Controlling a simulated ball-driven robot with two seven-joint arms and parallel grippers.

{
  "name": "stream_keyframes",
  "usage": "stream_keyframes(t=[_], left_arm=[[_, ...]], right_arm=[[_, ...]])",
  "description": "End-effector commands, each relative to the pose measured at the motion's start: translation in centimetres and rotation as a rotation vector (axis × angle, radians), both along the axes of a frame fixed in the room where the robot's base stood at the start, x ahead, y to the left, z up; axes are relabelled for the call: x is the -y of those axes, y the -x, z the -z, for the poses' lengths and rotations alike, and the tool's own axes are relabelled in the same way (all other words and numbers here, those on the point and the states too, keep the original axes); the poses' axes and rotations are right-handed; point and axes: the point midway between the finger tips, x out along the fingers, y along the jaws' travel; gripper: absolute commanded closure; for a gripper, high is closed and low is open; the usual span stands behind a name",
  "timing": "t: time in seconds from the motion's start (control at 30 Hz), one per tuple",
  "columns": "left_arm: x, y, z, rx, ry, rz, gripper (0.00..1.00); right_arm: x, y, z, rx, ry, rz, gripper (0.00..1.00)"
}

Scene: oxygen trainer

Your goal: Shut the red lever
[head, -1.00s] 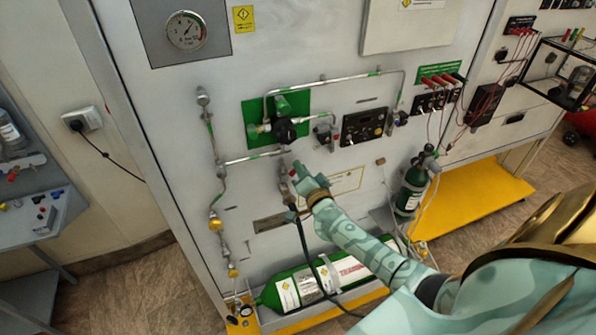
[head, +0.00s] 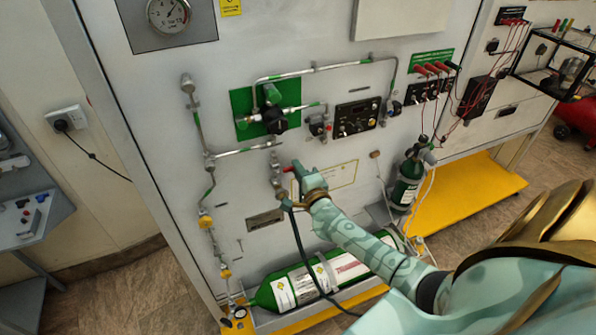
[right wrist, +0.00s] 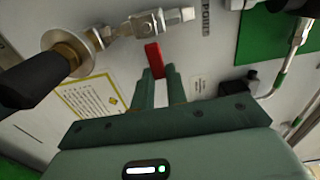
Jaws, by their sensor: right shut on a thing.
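The red lever (right wrist: 154,60) shows in the right wrist view as a short red bar beside the metal valve fitting (right wrist: 140,25). My right gripper (right wrist: 157,76) is shut on its end, with one finger on each side. In the head view, only a small bit of the red lever (head: 289,169) shows at the left of my right gripper (head: 297,173), beside the upright valve body (head: 276,178). The fingers hide part of the lever there. My left gripper is not in view.
A black hose (head: 299,245) hangs below the valve, close to my right wrist. Metal pipes (head: 208,160) and a green-backed regulator (head: 270,115) are on the panel around it. A green cylinder (head: 280,290) lies below; another green cylinder (head: 408,180) stands at the right.

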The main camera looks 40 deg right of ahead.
Motion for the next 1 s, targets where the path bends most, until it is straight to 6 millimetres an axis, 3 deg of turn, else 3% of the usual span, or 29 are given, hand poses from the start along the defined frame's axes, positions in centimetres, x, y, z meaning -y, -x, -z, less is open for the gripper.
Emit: stream_keyframes(t=[0.47,0.5,0.57,0.6,0.87,1.0], left_arm=[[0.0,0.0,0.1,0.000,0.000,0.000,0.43],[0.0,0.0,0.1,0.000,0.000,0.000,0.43],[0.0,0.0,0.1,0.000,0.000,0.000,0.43],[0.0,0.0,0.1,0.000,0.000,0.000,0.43],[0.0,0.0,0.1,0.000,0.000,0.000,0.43],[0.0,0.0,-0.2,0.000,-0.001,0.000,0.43]], right_arm=[[0.0,0.1,0.3,-0.001,-0.016,-0.001,1.00],[0.0,0.1,0.3,-0.001,-0.016,-0.001,0.83],[-0.1,0.1,0.3,0.000,-0.016,-0.001,0.66],[0.0,0.1,0.3,0.000,-0.016,-0.001,0.64],[0.0,0.1,0.2,0.001,-0.014,0.000,0.64],[-0.3,1.3,0.2,0.001,-0.016,0.000,0.64]])
